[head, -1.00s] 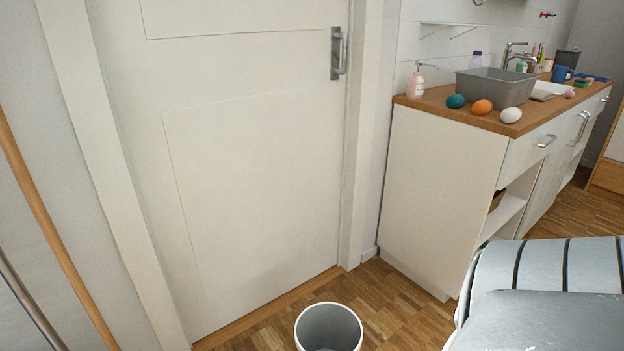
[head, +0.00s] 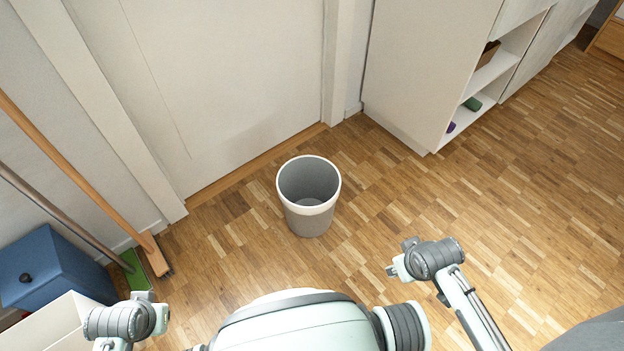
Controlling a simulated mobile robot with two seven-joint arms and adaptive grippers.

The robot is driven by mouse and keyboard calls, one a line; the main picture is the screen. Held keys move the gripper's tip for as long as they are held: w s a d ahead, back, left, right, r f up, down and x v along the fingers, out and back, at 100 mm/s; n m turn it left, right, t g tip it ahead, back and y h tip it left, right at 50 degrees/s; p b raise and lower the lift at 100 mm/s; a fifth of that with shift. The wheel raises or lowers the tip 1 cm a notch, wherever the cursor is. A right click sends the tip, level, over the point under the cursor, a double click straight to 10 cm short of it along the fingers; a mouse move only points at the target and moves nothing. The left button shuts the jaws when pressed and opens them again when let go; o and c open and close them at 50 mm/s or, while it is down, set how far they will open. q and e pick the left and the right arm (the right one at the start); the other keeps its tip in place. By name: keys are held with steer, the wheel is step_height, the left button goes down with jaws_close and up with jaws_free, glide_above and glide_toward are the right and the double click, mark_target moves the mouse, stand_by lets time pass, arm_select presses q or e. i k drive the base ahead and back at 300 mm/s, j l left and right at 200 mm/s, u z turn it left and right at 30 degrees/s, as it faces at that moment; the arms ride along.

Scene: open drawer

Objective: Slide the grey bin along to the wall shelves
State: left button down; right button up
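The grey bin (head: 308,218) is a round, open-topped bin with a pale rim. It stands upright on the wooden floor in front of the white door, and it looks empty. My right gripper (head: 393,270) is to the right of the bin and nearer to me, apart from it; its fingers are too small to read. My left gripper (head: 160,318) is at the lower left, well away from the bin; its fingers are not clear.
A white cabinet (head: 410,70) with open shelves stands at the upper right. A blue box (head: 50,268), a white box (head: 55,325) and a broom (head: 85,185) with a wooden handle are at the left. The floor right of the bin is clear.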

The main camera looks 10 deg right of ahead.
mark_target(309, 186)
steer(key=z, duration=0.35)
steer(key=u, duration=0.3)
steer(key=i+l+u, duration=0.1)
steer(key=l+u, duration=0.25)
steer(key=l, duration=0.15)
steer(key=l+u, duration=0.65)
steer(key=l, duration=0.9)
steer(key=k, duration=0.05)
